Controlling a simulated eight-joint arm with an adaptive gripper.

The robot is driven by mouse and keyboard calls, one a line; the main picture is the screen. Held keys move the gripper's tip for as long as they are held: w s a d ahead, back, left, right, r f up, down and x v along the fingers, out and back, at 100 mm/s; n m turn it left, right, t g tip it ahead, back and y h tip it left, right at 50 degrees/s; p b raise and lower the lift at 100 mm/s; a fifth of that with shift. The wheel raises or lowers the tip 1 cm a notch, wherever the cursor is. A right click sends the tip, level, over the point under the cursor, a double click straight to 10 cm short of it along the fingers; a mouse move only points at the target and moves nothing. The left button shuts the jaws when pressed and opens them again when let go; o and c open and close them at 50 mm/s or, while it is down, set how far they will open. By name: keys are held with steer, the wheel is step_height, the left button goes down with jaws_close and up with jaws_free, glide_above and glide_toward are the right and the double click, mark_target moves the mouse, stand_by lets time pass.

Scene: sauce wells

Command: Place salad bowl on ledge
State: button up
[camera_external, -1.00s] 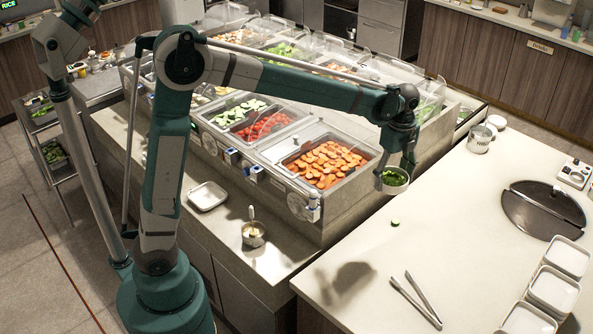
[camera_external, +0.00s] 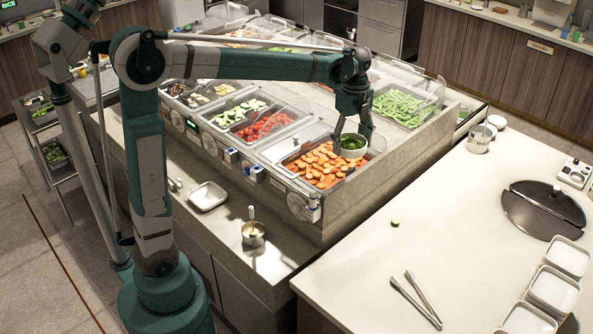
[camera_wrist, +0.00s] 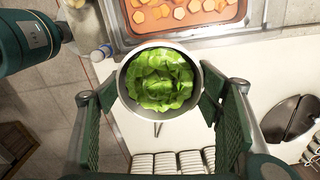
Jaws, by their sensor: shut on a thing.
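The salad bowl (camera_external: 353,153) is a small pale round bowl with green leaves in it. The ledge (camera_external: 225,225) is the pale strip along the front of the wells.
The tray of orange slices (camera_external: 322,166) lies close to the bowl.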

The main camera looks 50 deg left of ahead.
steer(key=s+a, duration=0.5)
steer(key=a, duration=0.8)
steer(key=s+a+f+n+b, duration=0.2)
steer(key=s+a+b, duration=0.1)
steer(key=s+a, duration=2.05)
step_height(320, 180, down, 27)
steer(key=shift+w+a, duration=0.15)
steer(key=shift+a, duration=0.05)
steer(key=shift+f, duration=0.1)
steer(key=shift+f+b, duration=0.75)
steer(key=shift+f, duration=2.2)
steer(key=shift+f+b, duration=0.55)
steer(key=shift+f, duration=1.5)
